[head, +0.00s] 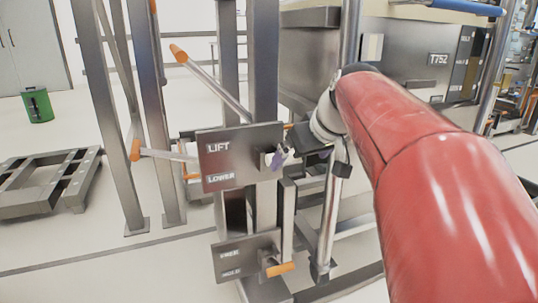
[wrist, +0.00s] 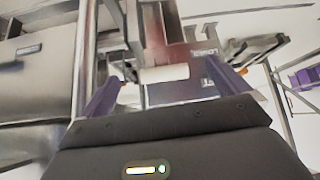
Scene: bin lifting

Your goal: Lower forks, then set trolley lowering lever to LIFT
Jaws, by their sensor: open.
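A dark plate marked LIFT above LOWER (head: 240,155) is fixed to the upright frame in the head view. It also shows upside down in the wrist view (wrist: 176,92). My gripper (head: 280,157) is at the plate's right edge, partly hidden by my wrist. In the wrist view its purple fingers (wrist: 163,88) are spread, with a pale cylindrical piece (wrist: 163,74) between their tips. I cannot tell whether they touch it. One orange-tipped lever (head: 212,82) slopes from upper left toward the plate. Another orange-tipped lever (head: 165,155) runs left from behind the plate. The forks are not clearly identifiable.
A lower plate (head: 240,255) with an orange-ended handle (head: 280,269) is below. Metal posts (head: 160,110) stand left, a grey pallet-like frame (head: 50,185) and green bin (head: 37,105) beyond. A large bin marked T752 (head: 410,60) is behind my arm.

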